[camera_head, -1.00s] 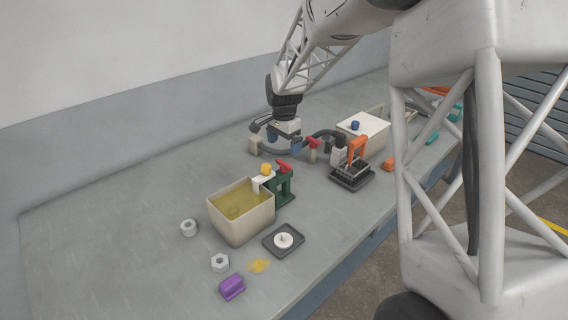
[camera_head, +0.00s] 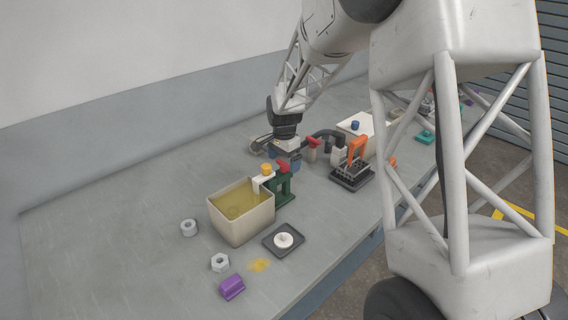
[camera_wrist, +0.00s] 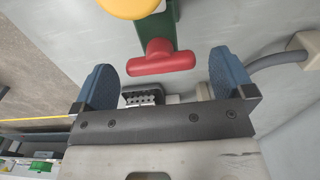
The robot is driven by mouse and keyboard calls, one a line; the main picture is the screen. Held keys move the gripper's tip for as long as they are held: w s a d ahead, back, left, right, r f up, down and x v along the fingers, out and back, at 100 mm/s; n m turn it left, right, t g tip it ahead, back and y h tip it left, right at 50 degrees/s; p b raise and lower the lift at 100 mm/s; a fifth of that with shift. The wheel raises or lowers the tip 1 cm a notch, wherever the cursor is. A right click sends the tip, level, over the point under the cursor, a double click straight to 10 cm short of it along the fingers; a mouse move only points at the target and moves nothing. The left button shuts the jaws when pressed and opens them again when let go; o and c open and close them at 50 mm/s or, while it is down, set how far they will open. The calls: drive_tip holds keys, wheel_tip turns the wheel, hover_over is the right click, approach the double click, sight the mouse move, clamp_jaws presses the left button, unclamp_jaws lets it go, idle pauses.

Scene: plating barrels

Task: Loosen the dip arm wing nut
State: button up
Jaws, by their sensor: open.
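The red T-shaped wing nut (camera_head: 282,166) sits on top of a green post (camera_head: 283,188) beside the tan tank (camera_head: 242,222). A pale arm with a yellow knob (camera_head: 266,169) reaches from the post to the tank's rim. My gripper (camera_head: 287,160) is just behind the nut, its blue fingers partly hidden by it. In the wrist view, my gripper (camera_wrist: 163,62) is open. The red nut (camera_wrist: 163,58) shows between the fingers, with a gap on both sides. The green post (camera_wrist: 160,22) and yellow knob (camera_wrist: 130,5) are at the top edge.
A black tray with a white disc (camera_head: 283,240) lies before the tank. Right of my gripper stand another red-handled piece (camera_head: 313,143), an orange-handled rack (camera_head: 352,173) and a white-topped box (camera_head: 368,130).

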drive_tip(key=shift+f, duration=0.75)
drive_tip(key=c, duration=0.9)
